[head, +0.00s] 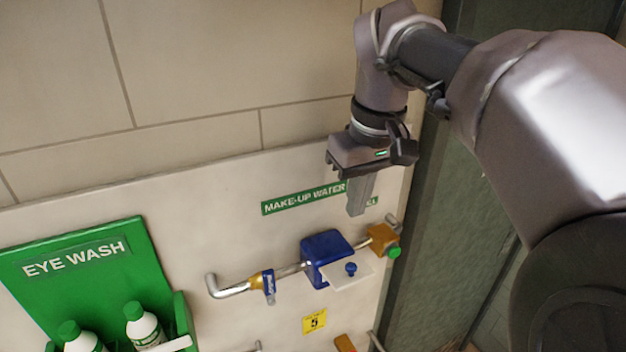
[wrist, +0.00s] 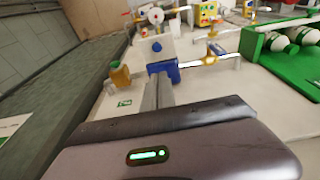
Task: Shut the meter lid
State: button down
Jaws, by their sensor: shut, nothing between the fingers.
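The meter is a blue box (head: 322,250) on the pipe, below the "MAKE-UP WATER" label in the head view. A pale flat lid (head: 340,281) with a blue knob (head: 351,269) sticks out from its lower front, standing open. In the wrist view the blue meter (wrist: 170,71) is just beyond my fingers, with the lid's blue knob (wrist: 157,46) above it. My gripper (head: 356,211) is shut and empty, pointing down above the meter and apart from it. Its closed fingers (wrist: 157,84) partly cover the meter in the wrist view.
The pipe (head: 230,289) carries a blue-handled valve (head: 269,286) on the left and a brass fitting with a green cap (head: 393,252) on the right. A green eye wash station (head: 130,260) with bottles is at lower left. A dark green column (head: 450,220) stands right of the panel.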

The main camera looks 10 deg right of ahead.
send_over(349, 265)
notch_tip(349, 265, down, 10)
jog(key=shift+w+f, duration=0.1)
jog(key=shift+f, duration=0.05)
jog(key=shift+s+f, duration=0.3)
jog(key=shift+f, duration=0.25)
jog(key=shift+w+f, duration=0.1)
jog(key=shift+f, duration=0.05)
jog(key=shift+b, duration=0.3)
